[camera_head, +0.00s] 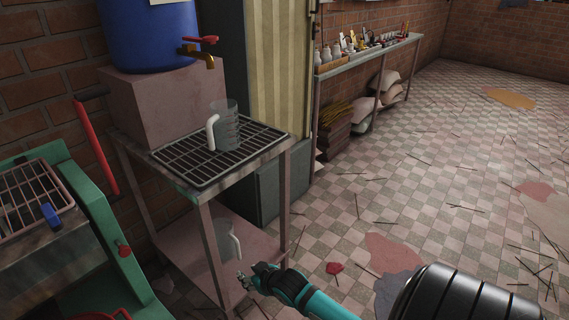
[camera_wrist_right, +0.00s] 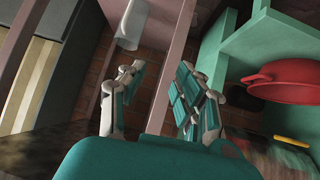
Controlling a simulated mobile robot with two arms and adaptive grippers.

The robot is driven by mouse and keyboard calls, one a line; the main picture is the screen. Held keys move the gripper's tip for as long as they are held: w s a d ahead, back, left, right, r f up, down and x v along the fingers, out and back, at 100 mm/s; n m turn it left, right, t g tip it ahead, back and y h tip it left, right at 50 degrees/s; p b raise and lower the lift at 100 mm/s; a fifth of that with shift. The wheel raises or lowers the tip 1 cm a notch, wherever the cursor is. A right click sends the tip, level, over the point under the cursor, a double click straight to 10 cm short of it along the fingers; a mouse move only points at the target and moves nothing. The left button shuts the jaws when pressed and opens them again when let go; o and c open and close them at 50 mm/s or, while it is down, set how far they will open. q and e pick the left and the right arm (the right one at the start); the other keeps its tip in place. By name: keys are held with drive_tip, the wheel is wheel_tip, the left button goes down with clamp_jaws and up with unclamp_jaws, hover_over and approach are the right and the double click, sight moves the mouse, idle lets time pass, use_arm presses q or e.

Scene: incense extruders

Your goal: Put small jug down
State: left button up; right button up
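A clear jug with a white handle (camera_head: 226,128) stands upright on the black grate of the metal stand, below the tap. A second clear jug with a white handle (camera_head: 228,240) stands on the stand's lower shelf. I cannot tell for certain which is the small jug. My right gripper (camera_head: 250,277) is low, in front of the lower shelf and apart from both jugs. In the right wrist view its fingers (camera_wrist_right: 160,88) are spread with nothing between them. My left gripper is out of view.
A blue barrel (camera_head: 150,35) with a tap sits on a pink block (camera_head: 165,105). A green machine (camera_head: 110,240) stands to the left. A red bowl (camera_wrist_right: 290,82) is on green shelving. The tiled floor at right is open, with scattered sticks.

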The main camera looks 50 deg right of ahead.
drive_tip(key=s+a+f+n+g, duration=0.1)
drive_tip(key=s+a+f+g, duration=0.3)
drive_tip(key=s+f, duration=0.7)
drive_tip(key=s+a+f+n+g+y, duration=0.1)
drive_tip(key=s+a+f+g, duration=0.3)
drive_tip(key=s+a+f, duration=0.5)
drive_tip(key=s+f, duration=0.1)
drive_tip(key=s, duration=0.5)
drive_tip(key=shift+s+a+f, duration=0.25)
drive_tip(key=shift+s+f, duration=0.15)
